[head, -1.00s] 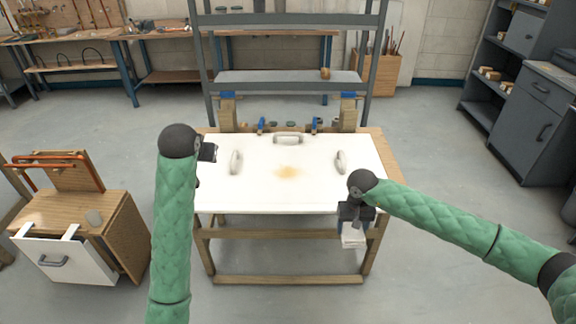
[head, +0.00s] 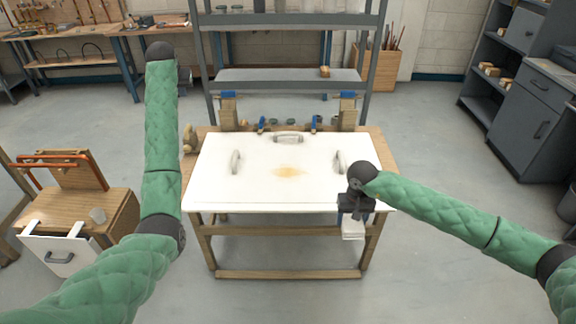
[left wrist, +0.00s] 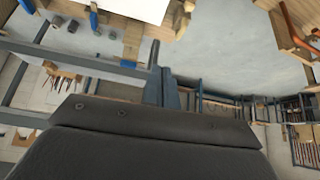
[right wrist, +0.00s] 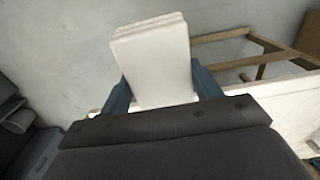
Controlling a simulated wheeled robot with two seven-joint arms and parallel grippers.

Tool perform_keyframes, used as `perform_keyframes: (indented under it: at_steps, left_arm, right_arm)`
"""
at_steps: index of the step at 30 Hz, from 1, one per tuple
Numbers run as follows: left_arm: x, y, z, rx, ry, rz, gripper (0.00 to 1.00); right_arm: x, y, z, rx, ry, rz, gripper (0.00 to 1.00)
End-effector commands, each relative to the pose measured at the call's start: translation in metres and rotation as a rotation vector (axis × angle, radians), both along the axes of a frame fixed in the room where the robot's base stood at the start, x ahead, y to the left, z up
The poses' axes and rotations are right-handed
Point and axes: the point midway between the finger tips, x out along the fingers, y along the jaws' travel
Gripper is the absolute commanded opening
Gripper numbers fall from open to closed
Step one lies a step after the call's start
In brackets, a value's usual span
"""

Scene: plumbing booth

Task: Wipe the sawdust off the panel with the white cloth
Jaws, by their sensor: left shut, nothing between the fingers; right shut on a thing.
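The white panel (head: 250,193) lies flat on a wooden bench, with a tan patch of sawdust (head: 289,171) near its middle. My right gripper (head: 353,217) is shut on the folded white cloth (head: 353,232), held at the panel's front right edge. The cloth also shows between the blue fingers in the right wrist view (right wrist: 152,62). My left gripper (head: 186,78) is raised beyond the panel's back left corner, clear of the panel. In the left wrist view its fingers (left wrist: 155,58) are together and empty.
Grey handle-like pieces (head: 235,161) stand at the panel's left, back and right. Blue clamps and small fittings line the bench's back edge, before a grey shelf frame (head: 290,78). A wooden cabinet (head: 105,205) stands at the left. The panel's front left is clear.

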Motion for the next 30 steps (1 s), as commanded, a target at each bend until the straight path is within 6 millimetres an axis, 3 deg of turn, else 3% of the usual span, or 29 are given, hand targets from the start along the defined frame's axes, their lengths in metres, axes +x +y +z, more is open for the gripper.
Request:
perform_keyframes:
  at_steps: [3,9,15,20,30]
  left_arm:
    - [0.012,0.010,-0.050,-0.018,0.086,0.000,0.00]
    - [0.018,0.018,-0.128,-0.040,0.204,-0.009,0.00]
    - [0.017,0.019,-0.189,-0.051,0.292,-0.029,0.00]
    - [0.017,0.017,-0.215,-0.041,0.319,-0.056,0.00]
    - [0.021,0.018,-0.227,-0.021,0.296,-0.088,0.00]
  right_arm:
    - [0.000,0.000,0.000,0.000,0.000,0.000,0.45]
    - [0.000,0.000,0.000,0.000,0.000,0.000,0.45]
    - [0.000,0.000,0.000,0.000,0.000,0.000,0.45]
    - [0.000,0.000,0.000,0.000,0.000,0.000,0.45]
    - [0.000,0.000,-0.013,0.000,0.000,0.000,0.45]
